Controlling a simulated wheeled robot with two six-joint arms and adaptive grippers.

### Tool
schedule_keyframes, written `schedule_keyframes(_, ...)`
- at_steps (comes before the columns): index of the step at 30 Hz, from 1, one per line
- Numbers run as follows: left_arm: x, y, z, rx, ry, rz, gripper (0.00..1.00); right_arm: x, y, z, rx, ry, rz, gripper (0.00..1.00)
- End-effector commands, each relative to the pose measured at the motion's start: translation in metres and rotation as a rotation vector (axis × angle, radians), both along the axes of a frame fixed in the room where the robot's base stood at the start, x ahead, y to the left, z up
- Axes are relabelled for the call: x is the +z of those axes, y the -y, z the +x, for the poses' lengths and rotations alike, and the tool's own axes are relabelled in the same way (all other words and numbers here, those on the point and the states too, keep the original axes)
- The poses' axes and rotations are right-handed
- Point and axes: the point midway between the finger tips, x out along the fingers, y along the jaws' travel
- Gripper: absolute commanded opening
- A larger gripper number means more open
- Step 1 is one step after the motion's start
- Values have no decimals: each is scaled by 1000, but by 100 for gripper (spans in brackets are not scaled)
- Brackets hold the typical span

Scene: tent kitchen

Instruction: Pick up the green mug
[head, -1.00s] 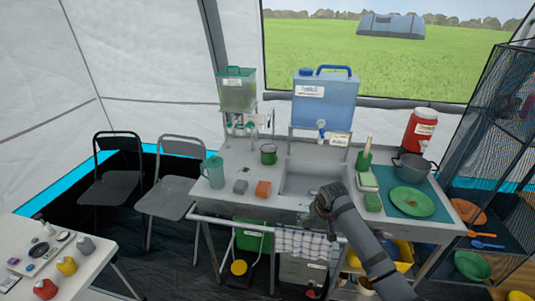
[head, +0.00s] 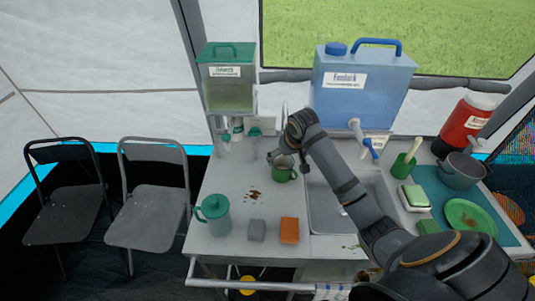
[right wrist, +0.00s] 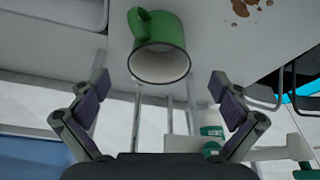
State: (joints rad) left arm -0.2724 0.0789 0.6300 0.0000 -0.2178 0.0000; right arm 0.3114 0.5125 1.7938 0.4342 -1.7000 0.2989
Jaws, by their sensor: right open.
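The green mug (head: 285,175) stands on the grey counter, left of the sink, with its upper part partly hidden by my right gripper (head: 282,160). In the right wrist view the mug (right wrist: 160,28) shows large and upside down, with a pale inside and its handle at the upper left. My right gripper (right wrist: 158,84) is open and empty, its two fingers on either side of the view below the mug. The mug appears just beyond the fingertips and not between them. My left gripper is not in view.
The sink (head: 335,210) lies right of the mug. The green-lidded dispenser (head: 228,85) and blue water container (head: 362,85) stand behind.

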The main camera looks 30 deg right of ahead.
Motion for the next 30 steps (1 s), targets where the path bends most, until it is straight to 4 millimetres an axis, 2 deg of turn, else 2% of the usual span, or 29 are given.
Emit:
schedule_keyframes(2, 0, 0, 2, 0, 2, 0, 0, 0, 0, 0, 0, -1, -1, 100)
schedule_keyframes(4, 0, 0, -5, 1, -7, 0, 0, -1, 0, 0, 0, -1, 0, 100)
schedule_keyframes(9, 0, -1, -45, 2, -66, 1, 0, -25, 1, 8, -1, -4, 4, 100)
schedule_keyframes(12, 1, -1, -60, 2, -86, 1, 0, -39, 3, 15, -1, -2, 3, 100)
schedule_keyframes(15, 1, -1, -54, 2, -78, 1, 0, -47, 4, 18, -1, -1, 1, 100)
schedule_keyframes(20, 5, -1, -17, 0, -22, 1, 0, -51, 4, 21, -1, -1, 1, 100)
schedule_keyframes(22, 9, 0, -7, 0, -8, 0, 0, -59, 4, 25, 0, -2, 3, 100)
schedule_keyframes(26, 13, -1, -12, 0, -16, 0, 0, -81, 5, 35, -1, -4, 2, 100)
schedule_keyframes(30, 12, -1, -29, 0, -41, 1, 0, -95, 7, 40, 0, -1, 0, 100)
